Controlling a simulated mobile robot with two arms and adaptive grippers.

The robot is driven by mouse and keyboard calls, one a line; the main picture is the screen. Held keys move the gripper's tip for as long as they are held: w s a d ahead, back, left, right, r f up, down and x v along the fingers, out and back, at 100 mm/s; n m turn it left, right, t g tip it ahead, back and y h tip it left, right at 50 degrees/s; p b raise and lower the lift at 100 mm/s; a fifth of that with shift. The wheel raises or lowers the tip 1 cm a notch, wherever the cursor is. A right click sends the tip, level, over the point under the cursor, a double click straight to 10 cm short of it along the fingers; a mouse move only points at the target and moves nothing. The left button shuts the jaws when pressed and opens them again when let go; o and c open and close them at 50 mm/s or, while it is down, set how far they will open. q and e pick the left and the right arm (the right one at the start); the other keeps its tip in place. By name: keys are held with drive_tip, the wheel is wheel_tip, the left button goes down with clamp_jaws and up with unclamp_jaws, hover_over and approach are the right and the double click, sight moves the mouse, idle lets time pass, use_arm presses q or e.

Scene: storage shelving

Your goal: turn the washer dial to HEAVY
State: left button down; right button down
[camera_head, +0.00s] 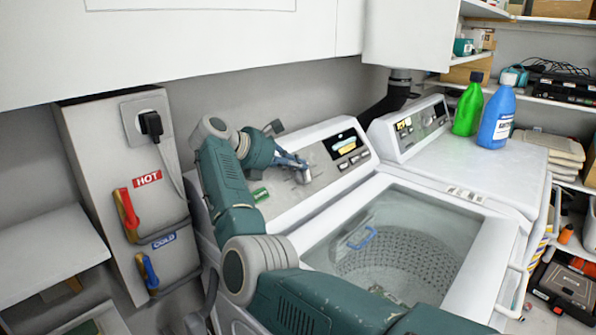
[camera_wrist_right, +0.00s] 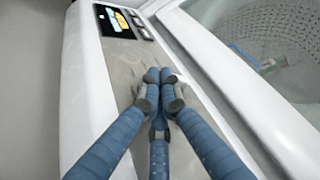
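The top-loading washer (camera_head: 313,205) stands in the middle of the head view, with a grey sloped control panel and a glass lid over its drum. Its display (camera_head: 344,143) is lit and also shows in the wrist view (camera_wrist_right: 114,21). My right gripper (camera_head: 303,173) is over the panel, left of the display. In the wrist view its blue fingers (camera_wrist_right: 159,78) come together at the tips, close to the panel. The dial cannot be made out; the fingers may hide it. A small green label (camera_head: 259,194) is on the panel, unreadable. My left gripper is not in view.
A second machine (camera_head: 470,165) stands to the right with a green bottle (camera_head: 467,108) and a blue bottle (camera_head: 496,118) on top. White cabinets (camera_head: 200,40) hang above. A grey box with a red HOT lever (camera_head: 127,212) and a blue COLD lever (camera_head: 148,270) is left.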

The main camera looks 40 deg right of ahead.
drive_tip(key=shift+d+b, duration=0.35)
drive_tip(key=shift+d, duration=0.35)
drive_tip(key=shift+d+f+b, duration=0.2)
drive_tip(key=shift+b, duration=0.1)
